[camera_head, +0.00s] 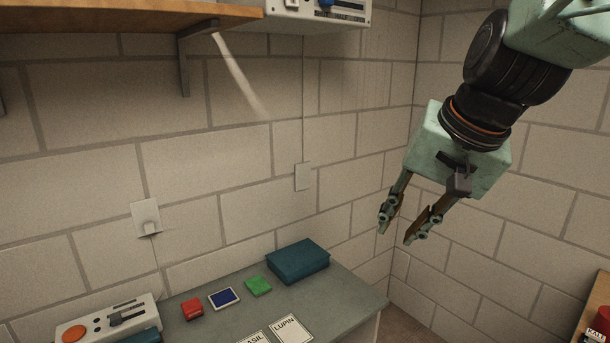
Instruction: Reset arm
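My arm comes in from the upper right, with its green and black links in front of the brick wall. My gripper (405,229) hangs from it, pointing down and slightly left. Its two fingers are spread apart with nothing between them, so it is open and empty. It is in the air, in front of the wall corner and to the right of the grey bench (340,302) in the picture. It touches nothing that I can see.
On the bench are a teal box (298,261), red (192,309), blue (223,298) and green (258,287) blocks, a LUPIN card (292,328) and a control box (105,322). A wooden shelf (120,18) is upper left. Another wooden surface (592,318) is lower right.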

